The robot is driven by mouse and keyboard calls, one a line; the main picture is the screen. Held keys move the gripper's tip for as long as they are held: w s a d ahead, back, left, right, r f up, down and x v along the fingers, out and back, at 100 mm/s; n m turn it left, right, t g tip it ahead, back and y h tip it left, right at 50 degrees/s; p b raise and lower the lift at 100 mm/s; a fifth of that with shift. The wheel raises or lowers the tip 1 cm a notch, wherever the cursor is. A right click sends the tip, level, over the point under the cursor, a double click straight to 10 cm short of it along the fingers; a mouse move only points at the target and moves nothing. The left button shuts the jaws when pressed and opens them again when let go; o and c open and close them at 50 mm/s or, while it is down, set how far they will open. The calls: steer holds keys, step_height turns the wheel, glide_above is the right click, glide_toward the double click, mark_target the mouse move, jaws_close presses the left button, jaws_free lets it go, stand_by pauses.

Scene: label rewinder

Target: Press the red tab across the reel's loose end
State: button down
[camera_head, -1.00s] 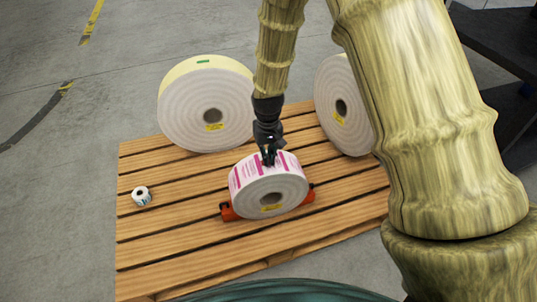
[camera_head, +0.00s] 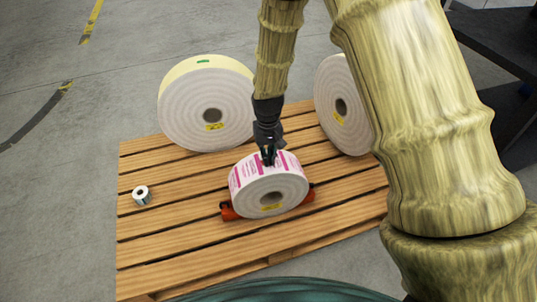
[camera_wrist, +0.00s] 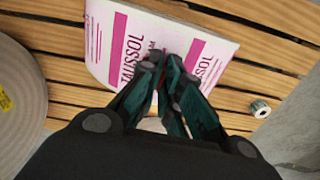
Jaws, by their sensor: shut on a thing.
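The reel (camera_head: 278,192) is a white roll with pink printed labels round its rim. It stands on edge in an orange-red cradle (camera_head: 228,213) on the pallet. My gripper (camera_head: 268,161) points down at the top of the reel, with its fingertips at or very near the printed surface. In the wrist view the dark green fingers (camera_wrist: 168,75) are close together over the printed labels (camera_wrist: 110,45). The gripper is shut on the red tab, which is mostly hidden between the fingertips. I cannot make out the reel's loose end.
The slatted wooden pallet (camera_head: 150,250) carries everything. Two large pale reels stand behind, one on the left (camera_head: 190,115) and one on the right (camera_head: 335,120). A small roll (camera_head: 141,195) lies at the left. The front slats are clear.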

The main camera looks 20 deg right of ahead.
steer(key=shift+f, duration=0.1)
steer(key=c, duration=1.5)
jaws_free()
steer(key=shift+c, duration=0.2)
step_height(320, 180, up, 12)
